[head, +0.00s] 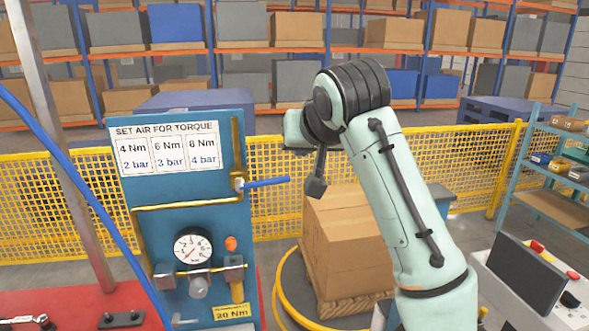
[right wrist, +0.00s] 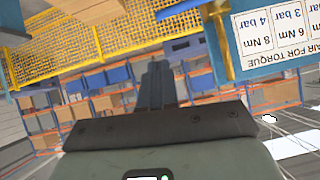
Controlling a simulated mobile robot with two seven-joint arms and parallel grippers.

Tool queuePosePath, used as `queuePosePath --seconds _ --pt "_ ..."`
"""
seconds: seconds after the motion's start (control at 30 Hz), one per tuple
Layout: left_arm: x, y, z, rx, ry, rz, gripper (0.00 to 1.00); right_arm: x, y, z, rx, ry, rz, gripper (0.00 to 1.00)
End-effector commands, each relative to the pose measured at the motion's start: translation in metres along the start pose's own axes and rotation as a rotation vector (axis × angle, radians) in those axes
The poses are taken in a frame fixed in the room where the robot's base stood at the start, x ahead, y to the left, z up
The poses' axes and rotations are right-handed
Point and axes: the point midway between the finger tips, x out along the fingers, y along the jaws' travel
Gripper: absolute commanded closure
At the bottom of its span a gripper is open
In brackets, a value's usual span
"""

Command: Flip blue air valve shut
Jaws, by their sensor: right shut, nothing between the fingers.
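The blue valve handle (head: 266,183) sticks out to the right from its valve body (head: 238,183), nearly level and across the upright brass pipe (head: 236,140) on the blue panel. In the right wrist view, which is upside down, a blue bar that looks like the handle (right wrist: 178,8) shows at the top edge beside the pipe (right wrist: 219,40). My right gripper (head: 315,187) is just right of the handle's free end, apart from it in the picture; the depth gap is unclear. Its fingers (right wrist: 155,85) are together and empty. My left gripper is out of view.
The panel carries a torque sign (head: 166,148), a pressure gauge (head: 193,248) and a lower horizontal pipe. A cardboard box (head: 345,240) stands behind my right arm. A yellow mesh fence (head: 275,160) runs behind. A blue hose or cable crosses the left side.

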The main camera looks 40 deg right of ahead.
Motion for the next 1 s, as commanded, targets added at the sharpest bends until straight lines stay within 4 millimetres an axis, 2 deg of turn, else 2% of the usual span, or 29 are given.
queuePosePath --seconds 0.1,0.2,0.6,1.0 --pt "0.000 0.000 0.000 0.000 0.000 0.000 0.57 0.029 0.001 0.001 0.000 -0.004 0.006 1.00" --pt "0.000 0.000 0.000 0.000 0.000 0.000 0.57 0.047 0.002 0.001 0.000 -0.001 0.005 1.00" --pt "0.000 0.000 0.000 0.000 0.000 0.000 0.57 0.068 0.000 0.025 -0.002 0.000 0.001 1.00" --pt "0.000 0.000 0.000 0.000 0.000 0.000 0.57 0.071 0.000 0.028 0.000 0.001 -0.001 1.00"
